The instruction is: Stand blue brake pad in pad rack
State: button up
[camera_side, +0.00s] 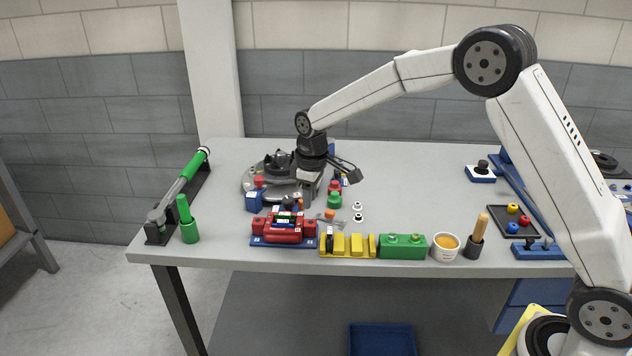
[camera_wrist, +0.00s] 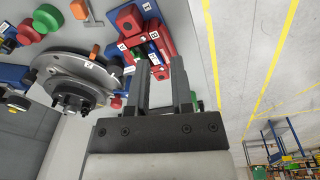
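The yellow slotted rack (camera_side: 364,252) at the table's front edge looks like the pad rack; a dark, thin piece (camera_side: 330,240) stands at its left end. The red caliper-like assembly (camera_side: 283,236) sits left of it on a blue base and shows in the wrist view (camera_wrist: 158,48). Small blue parts show in and beside this assembly, but I cannot tell which is the blue brake pad.
A grey round hub (camera_side: 258,184) stands behind the assembly, with a blue block (camera_side: 254,201) beside it. A green block (camera_side: 402,247), a white cup (camera_side: 445,247) and a wooden-handled tool (camera_side: 478,236) line the front edge.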

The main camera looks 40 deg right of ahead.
aim_at(283, 221)
jog(key=w+n, duration=0.1)
jog(key=w, duration=0.1)
jog(key=w+a+f+n, duration=0.1)
jog(key=w, duration=0.2)
jog(key=w+a+f+n+g, duration=0.1)
jog(key=w, duration=0.2)
jog(key=shift+d+f, duration=0.1)
jog(key=shift+f, duration=0.05)
jog(key=shift+f, duration=3.75)
grip_shut()
jog(key=shift+r, duration=0.65)
jog(key=shift+r, duration=0.35)
